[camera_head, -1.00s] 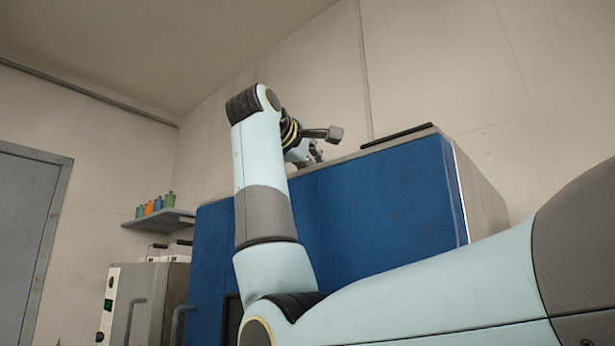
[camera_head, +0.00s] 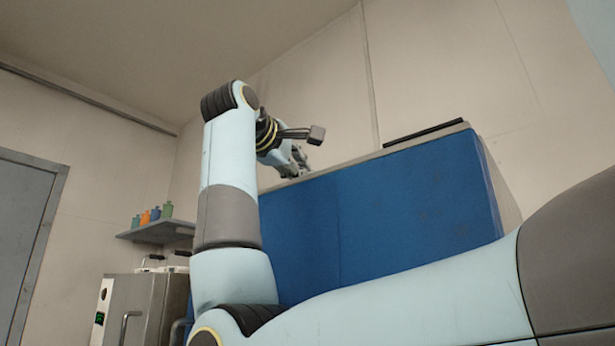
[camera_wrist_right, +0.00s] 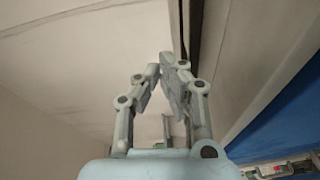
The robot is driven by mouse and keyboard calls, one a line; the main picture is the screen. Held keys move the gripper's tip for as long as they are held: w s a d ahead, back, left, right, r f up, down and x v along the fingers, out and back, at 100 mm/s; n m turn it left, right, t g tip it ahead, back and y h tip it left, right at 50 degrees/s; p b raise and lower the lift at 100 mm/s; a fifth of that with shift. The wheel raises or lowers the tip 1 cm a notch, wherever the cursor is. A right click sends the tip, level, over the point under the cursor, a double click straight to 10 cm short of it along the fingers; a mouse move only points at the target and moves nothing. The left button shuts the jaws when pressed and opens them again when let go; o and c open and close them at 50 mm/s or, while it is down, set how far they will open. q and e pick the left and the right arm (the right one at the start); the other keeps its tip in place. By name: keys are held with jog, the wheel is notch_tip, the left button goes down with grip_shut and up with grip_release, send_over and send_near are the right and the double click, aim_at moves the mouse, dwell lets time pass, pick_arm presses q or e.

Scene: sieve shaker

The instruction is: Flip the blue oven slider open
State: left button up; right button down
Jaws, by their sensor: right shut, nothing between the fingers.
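A large blue-fronted cabinet (camera_head: 400,205) with a pale top fills the middle of the head view; I take it to be the blue oven. A thin dark bar (camera_head: 425,133) lies along its top edge toward the right. I cannot tell whether that bar is the slider. My right gripper (camera_head: 299,163) is above the left part of the cabinet top, left of the bar. In the right wrist view its fingers (camera_wrist_right: 160,68) converge, shut with nothing between them. A dark strip (camera_wrist_right: 190,30) runs beside the fingertips there. My left gripper is not in view.
A steel unit (camera_head: 150,305) with a green display stands at the lower left. A wall shelf (camera_head: 158,231) above it holds several small coloured bottles. A grey door (camera_head: 25,230) is at far left. The wall rises behind the cabinet.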

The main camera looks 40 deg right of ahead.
jog(key=s+a, duration=0.2)
jog(key=s, duration=0.1)
jog(key=shift+a+r+b, duration=0.35)
jog(key=shift+a, duration=0.05)
jog(key=a+b, duration=0.1)
jog(key=a, duration=0.2)
jog(key=shift+w+f, duration=0.1)
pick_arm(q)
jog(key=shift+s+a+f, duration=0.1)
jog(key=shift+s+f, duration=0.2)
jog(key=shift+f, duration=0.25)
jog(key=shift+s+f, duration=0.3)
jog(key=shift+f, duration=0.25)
pick_arm(e)
jog(key=shift+v, duration=1.05)
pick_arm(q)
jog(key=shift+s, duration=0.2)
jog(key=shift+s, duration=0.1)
